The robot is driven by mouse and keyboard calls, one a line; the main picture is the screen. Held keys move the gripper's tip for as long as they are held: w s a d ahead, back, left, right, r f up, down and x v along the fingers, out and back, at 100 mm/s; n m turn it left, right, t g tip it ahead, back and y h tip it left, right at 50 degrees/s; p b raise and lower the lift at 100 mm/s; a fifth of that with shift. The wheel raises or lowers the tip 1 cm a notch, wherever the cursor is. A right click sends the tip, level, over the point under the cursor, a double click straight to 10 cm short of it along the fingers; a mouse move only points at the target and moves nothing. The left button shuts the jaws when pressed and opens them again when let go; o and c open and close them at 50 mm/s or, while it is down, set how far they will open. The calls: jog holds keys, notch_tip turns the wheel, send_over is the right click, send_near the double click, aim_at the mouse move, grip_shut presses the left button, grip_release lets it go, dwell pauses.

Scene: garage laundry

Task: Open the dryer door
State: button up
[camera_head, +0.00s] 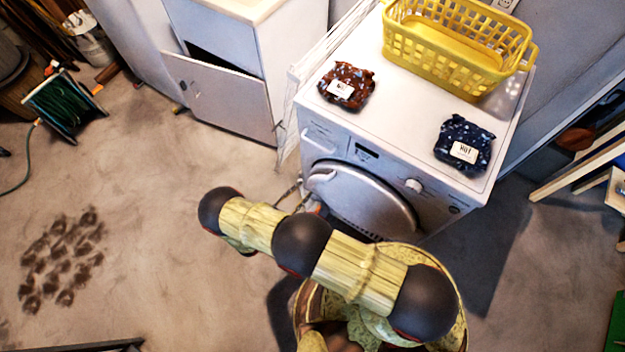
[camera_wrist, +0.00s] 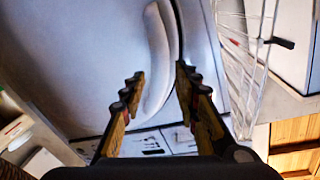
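The white dryer (camera_head: 335,142) stands at the upper middle of the head view. Its round silver-grey door (camera_head: 368,196) is on the front and looks shut; my arm hides its lower part. My gripper (camera_head: 300,197) is at the left side of this door, mostly hidden behind my arm. In the wrist view my gripper (camera_wrist: 160,74) is open, its two fingers apart. The curved pale door handle (camera_wrist: 158,50) runs between and beyond the fingers. I cannot tell whether either finger touches it. The door surface (camera_wrist: 75,55) fills the left of the wrist view.
A yellow basket (camera_head: 455,50), a red-brown packet (camera_head: 347,84) and a dark blue packet (camera_head: 464,145) sit on the dryer. A white drying rack (camera_head: 312,72) and a cabinet with an ajar door (camera_head: 222,98) stand left of it. The left floor is mostly clear.

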aim_at(312, 182)
jog(key=b+x, duration=0.1)
jog(key=x, duration=0.6)
jog(key=shift+s, duration=0.1)
jog(key=shift+c, duration=0.7)
grip_shut()
jog(key=shift+s, duration=0.1)
